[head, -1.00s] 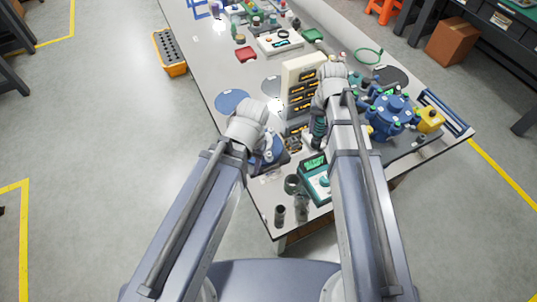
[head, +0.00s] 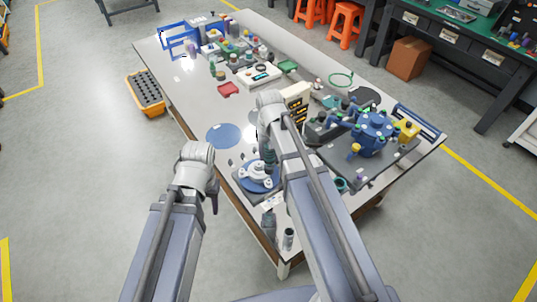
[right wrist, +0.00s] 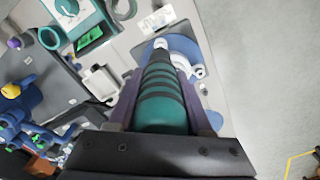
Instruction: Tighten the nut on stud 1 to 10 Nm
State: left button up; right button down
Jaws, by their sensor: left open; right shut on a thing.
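A white flanged part (head: 258,172) sits on a round blue base (head: 262,185) near the table's front-left edge. It also shows in the right wrist view (right wrist: 190,70), partly hidden. Its studs and nuts are too small to tell apart, so I cannot make out stud 1. My right gripper (right wrist: 162,105) is shut on a teal tool handle with dark rings (right wrist: 162,112). The tool points toward the flanged part; I cannot tell whether its tip touches a nut. My left gripper (head: 212,202) is open and empty, left of the base, beside the table edge.
A teal device with a lit green display (right wrist: 90,38) stands near the tool. Small cylinders (head: 288,238) stand at the near corner. A flat blue disc (head: 223,135) lies left.

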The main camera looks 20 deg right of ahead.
aim_at(269, 167)
jog(key=shift+a, duration=0.1)
jog(key=shift+f, duration=0.15)
jog(key=shift+f+b, duration=2.4)
jog(key=shift+b, duration=0.1)
jog(key=shift+f+b, duration=1.15)
jog(key=shift+b, duration=0.05)
dwell(0.7)
jog(key=shift+r, duration=0.1)
dwell(0.3)
jog(key=shift+r+p, duration=2.45)
jog(key=shift+p, duration=0.15)
